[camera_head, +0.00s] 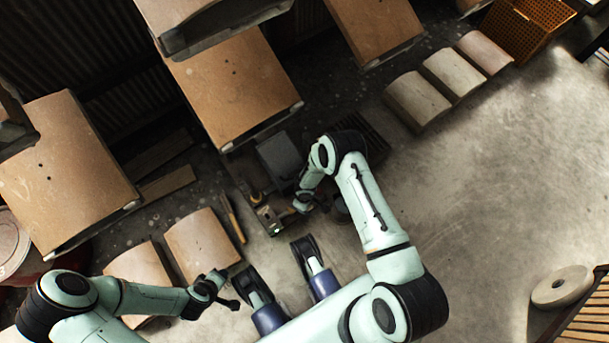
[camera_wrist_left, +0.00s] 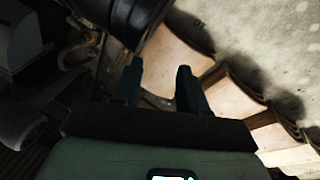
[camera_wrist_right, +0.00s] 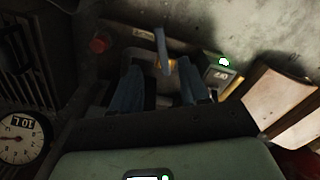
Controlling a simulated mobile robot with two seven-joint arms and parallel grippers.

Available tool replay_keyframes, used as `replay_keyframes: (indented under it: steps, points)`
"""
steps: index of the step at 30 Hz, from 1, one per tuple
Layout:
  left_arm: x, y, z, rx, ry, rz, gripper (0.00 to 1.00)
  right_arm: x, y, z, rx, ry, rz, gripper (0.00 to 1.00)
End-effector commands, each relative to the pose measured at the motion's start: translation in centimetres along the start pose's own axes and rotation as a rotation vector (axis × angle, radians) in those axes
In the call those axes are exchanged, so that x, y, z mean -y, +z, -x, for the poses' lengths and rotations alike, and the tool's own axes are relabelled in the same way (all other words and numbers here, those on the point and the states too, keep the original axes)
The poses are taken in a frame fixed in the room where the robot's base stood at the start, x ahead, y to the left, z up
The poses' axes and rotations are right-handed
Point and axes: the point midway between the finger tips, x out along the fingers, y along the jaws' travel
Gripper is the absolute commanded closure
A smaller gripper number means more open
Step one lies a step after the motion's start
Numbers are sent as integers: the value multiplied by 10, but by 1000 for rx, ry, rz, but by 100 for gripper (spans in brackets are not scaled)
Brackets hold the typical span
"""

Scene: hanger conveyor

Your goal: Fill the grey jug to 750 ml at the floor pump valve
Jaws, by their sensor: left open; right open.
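The floor pump unit (camera_head: 278,158) is a grey box on a dark base, partly behind my right arm in the head view. In the right wrist view a blue lever (camera_wrist_right: 160,48), apparently the valve handle, stands ahead of the gap between my right fingers. A small lit display (camera_wrist_right: 222,72) is to its right. My right gripper (camera_wrist_right: 158,82) is open and empty just over the unit. My left gripper (camera_head: 234,303) is open and empty above the floor at lower left; its fingers show in the left wrist view (camera_wrist_left: 159,75). I cannot make out the grey jug in any view.
Curved tan pieces (camera_head: 200,245) lie near my left arm. Hanging brown panels (camera_head: 235,85) fill the upper left. The concrete floor (camera_head: 480,190) at right is mostly clear.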

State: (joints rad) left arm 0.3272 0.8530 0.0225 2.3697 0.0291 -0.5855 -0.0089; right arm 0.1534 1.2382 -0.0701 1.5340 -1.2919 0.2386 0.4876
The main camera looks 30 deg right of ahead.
Motion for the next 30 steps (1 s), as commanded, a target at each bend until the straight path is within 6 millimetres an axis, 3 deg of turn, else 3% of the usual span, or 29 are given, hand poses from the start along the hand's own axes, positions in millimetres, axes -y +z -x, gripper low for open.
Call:
replay_keyframes:
  steps: [1,3,12,18,28,30]
  points:
    - [9,12,-10,35,-16,9,57,0,1,-16,3,-3,-2,55]
    - [18,24,-17,72,-31,17,57,0,1,-31,2,-2,-2,55]
    - [50,67,-37,208,-92,55,57,0,1,-81,1,-2,-4,55]
    - [60,81,-40,255,-112,69,57,0,0,-95,-1,-2,-1,55]
    - [61,83,-40,262,-115,71,57,0,0,-97,-1,-1,-2,55]
    - [61,83,-40,262,-115,71,57,0,0,-97,-1,-1,-2,78]
